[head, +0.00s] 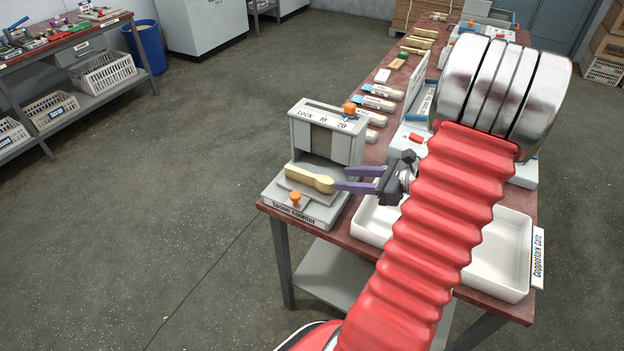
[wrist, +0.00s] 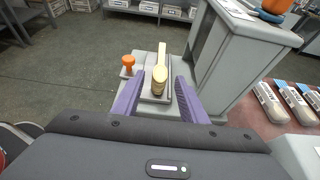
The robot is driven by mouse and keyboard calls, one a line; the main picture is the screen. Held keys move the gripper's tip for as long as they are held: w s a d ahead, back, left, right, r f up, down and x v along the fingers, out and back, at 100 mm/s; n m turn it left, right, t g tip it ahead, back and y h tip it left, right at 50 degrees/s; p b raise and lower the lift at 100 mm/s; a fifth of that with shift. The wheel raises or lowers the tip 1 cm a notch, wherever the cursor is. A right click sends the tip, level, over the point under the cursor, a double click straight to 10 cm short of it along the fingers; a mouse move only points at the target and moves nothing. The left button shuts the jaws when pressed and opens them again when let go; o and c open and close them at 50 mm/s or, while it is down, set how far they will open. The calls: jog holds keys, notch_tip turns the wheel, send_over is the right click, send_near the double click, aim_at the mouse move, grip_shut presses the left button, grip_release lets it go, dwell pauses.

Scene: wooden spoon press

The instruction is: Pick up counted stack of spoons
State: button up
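A stack of pale wooden spoons (head: 308,179) lies on the tray of the grey spoon counter (head: 322,212) at the table's near left corner. The stack also shows in the wrist view (wrist: 158,76), its bowl end toward me. My gripper (head: 338,180) has purple fingers and is at the right, bowl end of the stack. In the wrist view my gripper (wrist: 158,97) is open, one finger on each side of the bowl end, with a gap on the right; contact on the left is unclear. How many spoons are stacked cannot be told.
The counter's upright housing (head: 325,135) with an orange knob (head: 350,108) stands just behind the stack. Another orange knob (head: 295,198) is at its front. A white bin (head: 512,262) is on the right. Wrapped bundles (head: 379,104) lie farther back on the table.

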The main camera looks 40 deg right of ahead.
aim_at(314, 175)
jog(key=x, duration=0.7)
jog(key=shift+w+a+f, duration=0.1)
jog(key=shift+w+f, duration=0.05)
jog(key=shift+w, duration=0.15)
jog(key=shift+w, duration=0.15)
jog(key=shift+x, duration=2.5)
jog(key=shift+c, duration=0.4)
jog(key=c, duration=0.9)
jog(key=shift+o, duration=0.2)
notch_tip(314, 175, up, 18)
